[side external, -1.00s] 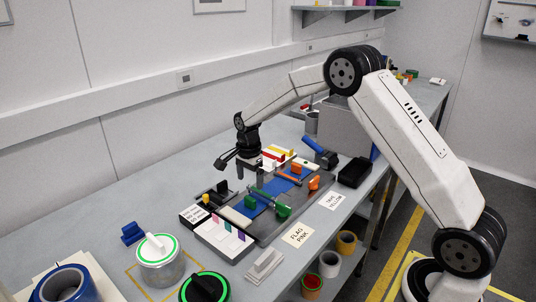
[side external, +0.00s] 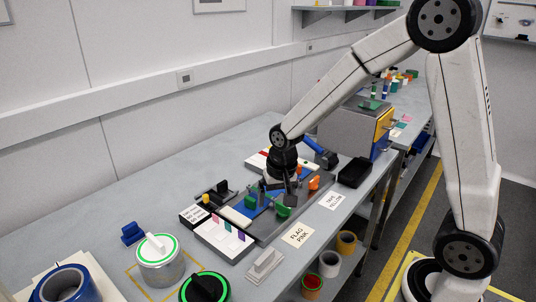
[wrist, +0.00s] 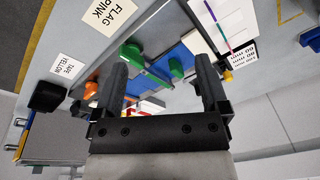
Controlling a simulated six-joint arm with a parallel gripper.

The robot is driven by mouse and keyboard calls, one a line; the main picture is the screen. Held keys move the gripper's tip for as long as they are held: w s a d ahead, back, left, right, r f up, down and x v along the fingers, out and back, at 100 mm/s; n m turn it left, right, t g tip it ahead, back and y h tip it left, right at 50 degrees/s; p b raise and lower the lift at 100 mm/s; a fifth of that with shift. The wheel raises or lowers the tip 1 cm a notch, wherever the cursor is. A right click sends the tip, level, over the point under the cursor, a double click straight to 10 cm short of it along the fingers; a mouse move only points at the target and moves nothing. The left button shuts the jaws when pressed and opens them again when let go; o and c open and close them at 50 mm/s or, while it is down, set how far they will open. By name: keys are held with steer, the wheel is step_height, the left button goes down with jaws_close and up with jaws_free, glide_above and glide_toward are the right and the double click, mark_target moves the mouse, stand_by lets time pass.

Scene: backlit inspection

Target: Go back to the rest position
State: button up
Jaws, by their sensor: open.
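My gripper (side external: 278,188) is over the middle of the dark grey fixture board (side external: 262,238), pointing down. In the wrist view my gripper (wrist: 160,75) has its two dark fingers wide apart with nothing held between them. Beyond the fingers lie a blue panel (wrist: 156,78), a green clamp-like part (wrist: 132,54) and another green part (wrist: 176,68). In the side view a green part (side external: 283,211) and an orange part (side external: 314,183) stand on the board near the fingers. I cannot tell whether the fingertips touch anything there.
A black tray (side external: 354,172) is right of the board. White cards (side external: 298,235) lie along the front edge. A grey box (side external: 350,130) stands behind; the bench's back strip is clear.

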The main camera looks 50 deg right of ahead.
steer(key=s+a+n+t, duration=0.1)
steer(key=s+a+n, duration=0.1)
steer(key=s+n, duration=0.4)
steer(key=s, duration=0.4)
steer(key=shift+s+f+n, duration=0.25)
steer(key=shift+s+n, duration=0.05)
steer(key=shift+s, duration=0.05)
steer(key=shift+w+a, duration=0.1)
steer(key=shift+w, duration=0.05)
